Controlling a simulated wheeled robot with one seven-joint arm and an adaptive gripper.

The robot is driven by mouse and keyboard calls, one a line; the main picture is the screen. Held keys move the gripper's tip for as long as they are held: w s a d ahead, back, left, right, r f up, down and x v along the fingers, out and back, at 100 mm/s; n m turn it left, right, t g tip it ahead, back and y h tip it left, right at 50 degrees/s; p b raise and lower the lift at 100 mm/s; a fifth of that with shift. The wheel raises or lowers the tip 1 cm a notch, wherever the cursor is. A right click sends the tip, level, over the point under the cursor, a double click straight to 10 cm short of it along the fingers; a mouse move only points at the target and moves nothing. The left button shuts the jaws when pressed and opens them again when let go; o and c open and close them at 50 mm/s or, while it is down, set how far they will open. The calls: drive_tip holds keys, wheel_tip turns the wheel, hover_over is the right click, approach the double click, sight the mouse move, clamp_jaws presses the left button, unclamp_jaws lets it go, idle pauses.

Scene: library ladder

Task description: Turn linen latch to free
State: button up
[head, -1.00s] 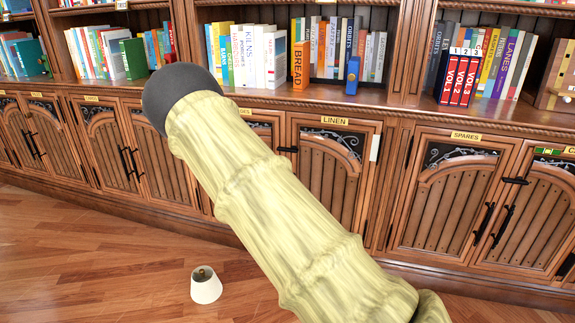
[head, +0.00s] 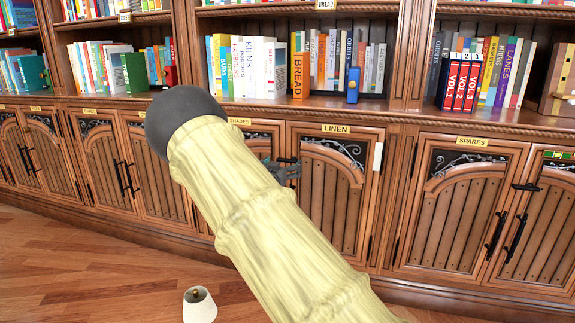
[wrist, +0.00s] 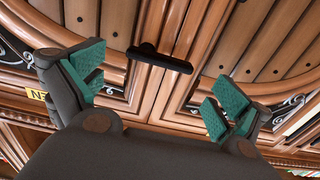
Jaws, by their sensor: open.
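The linen cupboard door (head: 325,205) is closed under its yellow LINEN label (head: 336,129). The linen latch (wrist: 160,58) is a dark bar lying across the seam between two doors in the wrist view, slightly tilted. My gripper (wrist: 155,88) is open and empty, with its teal pads on either side of the latch and apart from it. In the head view only the tips of my gripper (head: 282,171) show past my arm, at the left edge of the linen door. They mostly cover the latch there.
A shelf of books (head: 340,60) runs above the cupboards, with a blue object (head: 353,85) at its edge. The spares cupboard (head: 455,210) stands to the right. A small white lampshade-like object (head: 199,305) is on the wooden floor.

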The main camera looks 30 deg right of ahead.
sight(287, 161)
drive_tip(key=shift+b+x, duration=0.75)
drive_tip(key=shift+x, duration=1.9)
drive_tip(key=c, duration=1)
